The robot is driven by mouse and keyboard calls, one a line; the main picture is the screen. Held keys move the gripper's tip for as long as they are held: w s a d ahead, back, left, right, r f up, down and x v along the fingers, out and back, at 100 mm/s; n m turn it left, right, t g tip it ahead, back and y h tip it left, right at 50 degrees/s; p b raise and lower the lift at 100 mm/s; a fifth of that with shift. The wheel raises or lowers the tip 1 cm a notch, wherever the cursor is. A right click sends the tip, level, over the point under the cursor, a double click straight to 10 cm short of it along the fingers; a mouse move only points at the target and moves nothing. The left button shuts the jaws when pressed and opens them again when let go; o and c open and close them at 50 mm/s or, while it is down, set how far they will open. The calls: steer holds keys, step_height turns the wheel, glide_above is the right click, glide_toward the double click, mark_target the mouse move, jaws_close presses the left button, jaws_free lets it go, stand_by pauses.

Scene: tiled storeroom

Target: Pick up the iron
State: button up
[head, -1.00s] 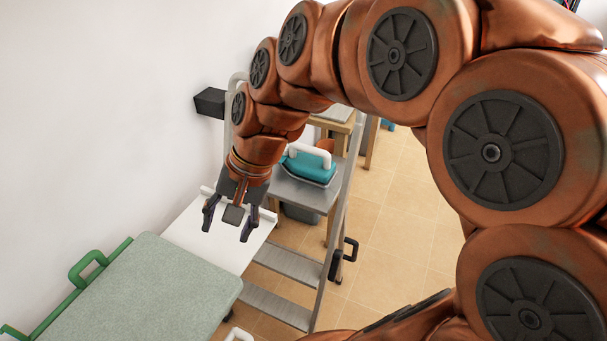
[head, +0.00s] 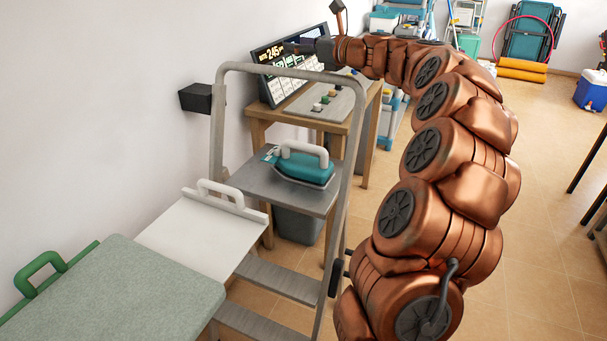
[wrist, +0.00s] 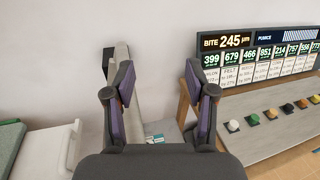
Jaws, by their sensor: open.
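The iron (head: 300,172) is teal with a white handle and a dark base. It rests on the grey top platform of a step ladder (head: 252,183) in the head view. My gripper (head: 291,47) is raised beyond and above the iron, in front of the wall display, and is apart from it. In the wrist view my gripper (wrist: 163,92) shows two fingers spread apart with nothing between them. A small teal and white patch low between the fingers there may be part of the iron; my gripper hides the rest.
The ladder's grey rail (head: 217,130) arches up around the platform. A wooden table (head: 322,104) with several coloured knobs and a display (head: 283,62) stands behind. A white board (head: 200,235) and green-grey board (head: 115,290) lie at left. Open tiled floor is at right.

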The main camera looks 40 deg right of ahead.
steer(key=d+f+m+t+h+b, duration=0.1)
steer(key=d+m+h, duration=0.15)
steer(key=d, duration=0.55)
steer(key=m+g+y, duration=0.1)
steer(key=g+y, duration=0.1)
steer(key=y, duration=0.1)
glide_above(327, 150)
steer(key=w+d, duration=0.4)
steer(key=d, duration=0.1)
step_height(327, 150, down, 16)
steer(key=s+a+f+y, duration=0.1)
steer(key=f, duration=0.2)
steer(key=s+a+f+y, duration=0.1)
steer(key=a+f, duration=0.1)
steer(key=f, duration=0.2)
steer(key=s+a+f+m+y+p, duration=0.1)
steer(key=s+a+f, duration=0.1)
steer(key=f, duration=0.2)
steer(key=shift+y, duration=0.35)
steer(key=shift+x, duration=2.75)
steer(key=shift+c, duration=0.4)
jaws_close()
steer(key=shift+d, duration=0.1)
